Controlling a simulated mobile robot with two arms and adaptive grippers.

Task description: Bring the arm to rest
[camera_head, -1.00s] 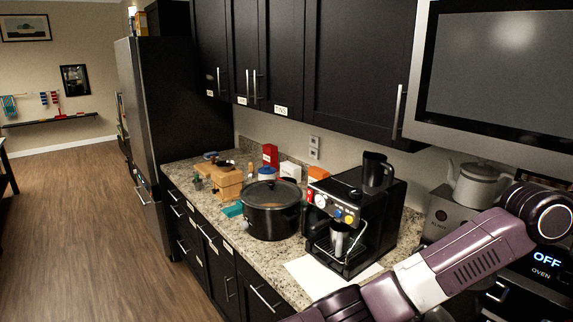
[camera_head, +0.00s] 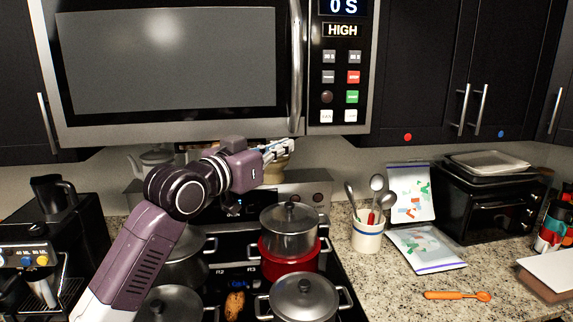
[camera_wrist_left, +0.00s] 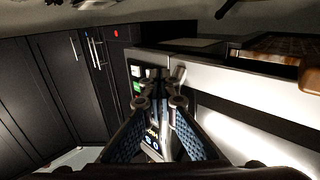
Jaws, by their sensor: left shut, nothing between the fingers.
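My left arm (camera_head: 145,240) comes in from the lower left in the head view and reaches up over the stove. My left gripper (camera_head: 278,150) is in front of the lower edge of the microwave, above the stove's back panel. It points to the right. In the left wrist view the gripper (camera_wrist_left: 162,102) shows its two blue-padded fingers close together with nothing held. The microwave (camera_wrist_left: 245,120) fills the right side behind the fingers. My right gripper is not in view.
Below the arm, the stove holds a glass-lidded pot on a red pot (camera_head: 290,255) and a steel pot (camera_head: 304,298). A utensil crock (camera_head: 367,236) stands right of the stove. The microwave (camera_head: 170,65) hangs close above the gripper. Some counter near the orange spoon (camera_head: 458,295) is clear.

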